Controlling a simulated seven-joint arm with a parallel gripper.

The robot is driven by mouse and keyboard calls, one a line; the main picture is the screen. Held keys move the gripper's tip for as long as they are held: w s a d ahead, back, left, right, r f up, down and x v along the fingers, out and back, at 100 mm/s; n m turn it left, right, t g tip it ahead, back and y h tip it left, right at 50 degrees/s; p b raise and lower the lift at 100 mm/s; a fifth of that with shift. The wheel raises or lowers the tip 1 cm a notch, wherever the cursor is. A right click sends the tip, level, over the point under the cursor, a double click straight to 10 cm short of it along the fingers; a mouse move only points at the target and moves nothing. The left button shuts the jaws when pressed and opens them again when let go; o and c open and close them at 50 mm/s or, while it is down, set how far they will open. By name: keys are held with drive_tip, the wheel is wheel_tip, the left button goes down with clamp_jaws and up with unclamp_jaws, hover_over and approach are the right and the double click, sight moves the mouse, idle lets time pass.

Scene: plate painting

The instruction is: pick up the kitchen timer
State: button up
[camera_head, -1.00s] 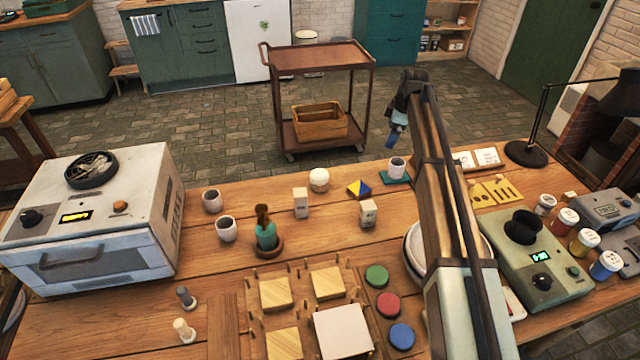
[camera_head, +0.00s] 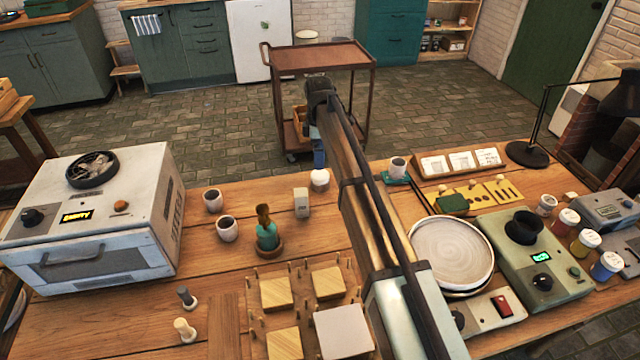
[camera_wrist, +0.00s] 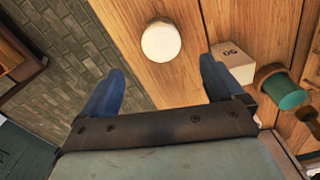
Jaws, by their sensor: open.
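A round, cream-white domed object (camera_head: 320,180) stands on the far edge of the table; it may be the kitchen timer, but no dial can be made out. In the wrist view the round object (camera_wrist: 161,40) lies beyond my fingertips, roughly centred between them and apart from both. My gripper (camera_wrist: 160,85) is open and empty, its blue fingers wide apart. In the head view my gripper (camera_head: 319,152) is at the far table edge, just behind the round object.
A small white box (camera_head: 301,203) with digits stands close by; in the wrist view the box (camera_wrist: 233,62) is beside the right finger. A wooden trolley (camera_head: 320,58) is beyond the table.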

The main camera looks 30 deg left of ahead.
sight(319, 173)
wheel_tip(319, 173, down, 11)
drive_tip(key=shift+d+f, duration=0.1)
drive_tip(key=shift+s, duration=0.1)
drive_tip(key=c, duration=1.2)
